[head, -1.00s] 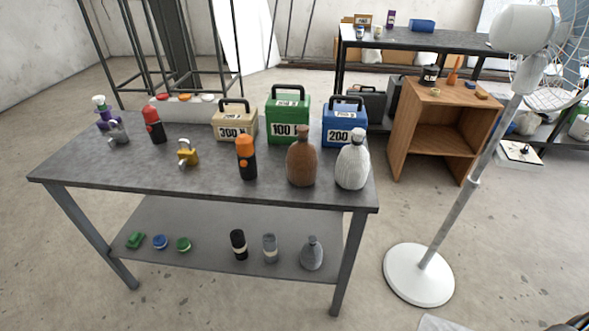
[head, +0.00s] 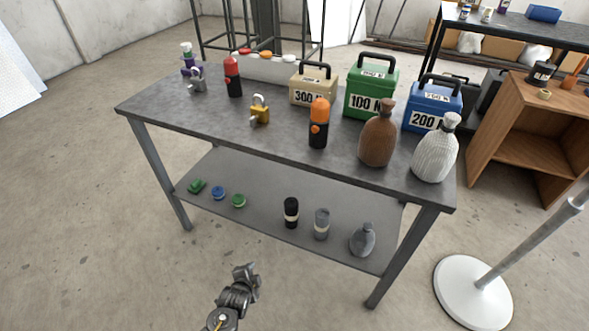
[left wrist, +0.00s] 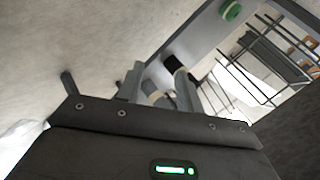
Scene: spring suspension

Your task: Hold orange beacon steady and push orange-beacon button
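The orange beacon (head: 319,110), with a black lower body and an orange top, stands upright near the middle of the table top (head: 210,110). A small orange button (head: 314,128) shows on its front side. My left gripper (head: 246,272) is in front of the table in the head view, lower than the table top and well apart from the beacon. In the left wrist view its two fingers (left wrist: 160,85) stand apart with nothing held between them. My right gripper is in no view.
A yellow padlock (head: 260,112) stands left of the beacon, a brown bottle (head: 378,138) right, and a green 100 N case (head: 370,88) behind. A red beacon (head: 232,77) stands at the left. The lower shelf (head: 265,215) holds several small items. The floor before the table is clear.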

